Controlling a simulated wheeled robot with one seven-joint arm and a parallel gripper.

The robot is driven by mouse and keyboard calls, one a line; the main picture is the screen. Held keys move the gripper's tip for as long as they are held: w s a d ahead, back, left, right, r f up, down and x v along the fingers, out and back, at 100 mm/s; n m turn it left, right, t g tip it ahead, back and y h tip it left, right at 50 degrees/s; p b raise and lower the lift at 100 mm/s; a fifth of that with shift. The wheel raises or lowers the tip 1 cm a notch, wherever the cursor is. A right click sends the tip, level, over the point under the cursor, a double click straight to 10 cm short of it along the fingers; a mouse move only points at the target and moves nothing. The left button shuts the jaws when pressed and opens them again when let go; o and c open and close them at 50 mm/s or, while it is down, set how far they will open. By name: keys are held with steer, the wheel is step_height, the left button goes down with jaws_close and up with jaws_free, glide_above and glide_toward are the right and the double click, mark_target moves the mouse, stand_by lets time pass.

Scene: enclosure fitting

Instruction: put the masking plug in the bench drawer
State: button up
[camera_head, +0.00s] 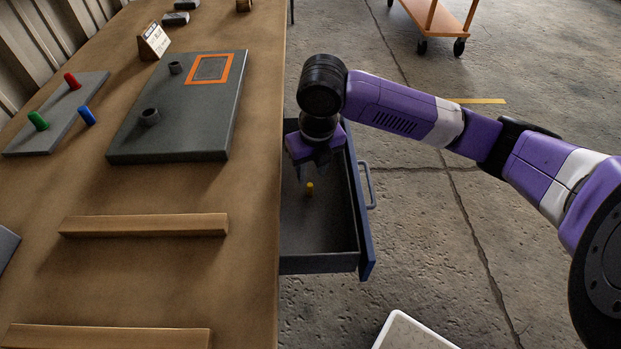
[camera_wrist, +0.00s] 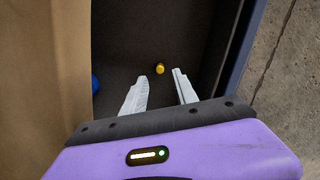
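A small yellow plug (camera_head: 310,188) is inside the open bench drawer (camera_head: 345,262), against its dark floor. The wrist view also shows the yellow plug (camera_wrist: 160,69), just beyond and between my fingertips. My gripper (camera_head: 312,172) points down into the drawer above the plug. In the wrist view my gripper (camera_wrist: 161,80) has its two pale fingers spread, with a clear gap and nothing between them. The drawer is pulled out from the bench's right side.
A dark panel (camera_head: 185,130) and wooden bars (camera_head: 145,225) lie there too. A blue thing (camera_wrist: 95,84) shows at the drawer's left in the wrist view.

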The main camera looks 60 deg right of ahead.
steer(key=r, duration=0.5)
steer(key=shift+s+a+r, duration=0.1)
steer(key=shift+s+a, duration=0.15)
steer(key=shift+s, duration=0.1)
